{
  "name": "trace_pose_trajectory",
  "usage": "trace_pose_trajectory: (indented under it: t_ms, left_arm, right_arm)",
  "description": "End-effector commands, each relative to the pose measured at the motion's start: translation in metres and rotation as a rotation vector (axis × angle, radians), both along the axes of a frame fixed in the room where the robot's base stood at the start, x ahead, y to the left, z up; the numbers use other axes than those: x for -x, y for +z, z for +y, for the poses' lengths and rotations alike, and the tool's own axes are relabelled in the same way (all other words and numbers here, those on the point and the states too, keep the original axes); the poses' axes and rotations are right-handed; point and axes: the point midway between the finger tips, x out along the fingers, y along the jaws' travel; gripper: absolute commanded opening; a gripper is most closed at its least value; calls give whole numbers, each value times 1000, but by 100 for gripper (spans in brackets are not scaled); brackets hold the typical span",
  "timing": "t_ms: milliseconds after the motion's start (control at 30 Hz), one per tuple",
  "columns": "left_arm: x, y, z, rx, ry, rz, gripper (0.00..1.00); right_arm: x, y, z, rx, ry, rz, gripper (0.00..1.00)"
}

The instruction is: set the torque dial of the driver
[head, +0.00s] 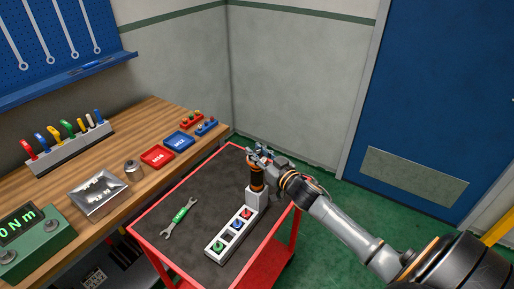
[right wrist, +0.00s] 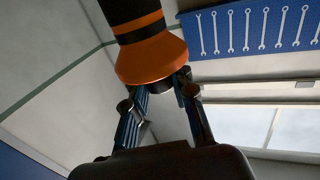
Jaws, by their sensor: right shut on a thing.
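The driver (head: 257,179), dark with orange bands, stands upright in the grey block at the back end of a holder (head: 232,232) on the cart top. My right gripper (head: 261,154) is at the driver's upper end and is shut on it. In the right wrist view the driver's black and orange body (right wrist: 150,55) fills the top middle, with its flared orange end between the fingers (right wrist: 160,95). The dial's marks cannot be read, and the fingers partly hide the driver's top. My left gripper is not in view.
The holder also carries red, blue and green round pieces in a row. A green-handled wrench (head: 180,217) lies on the red cart (head: 150,240). The wooden bench (head: 125,120) at left holds a green display box (head: 35,240), a metal box (head: 98,192) and red and blue trays.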

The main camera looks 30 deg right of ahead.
Motion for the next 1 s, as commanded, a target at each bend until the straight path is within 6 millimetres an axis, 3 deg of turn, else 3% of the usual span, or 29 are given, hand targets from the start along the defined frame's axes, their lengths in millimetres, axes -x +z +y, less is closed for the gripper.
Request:
trace_pose_trajectory:
  t_ms: [167, 367, 1000]
  left_arm:
    - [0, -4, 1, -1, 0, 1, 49]
    - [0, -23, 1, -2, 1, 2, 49]
    - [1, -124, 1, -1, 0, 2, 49]
  right_arm:
    - [-1, -2, -3, 10, 169, 4, 0]
    - [-1, -5, -3, 9, 358, 1, 0]
    - [-2, -8, -1, 1, 920, -1, 0]
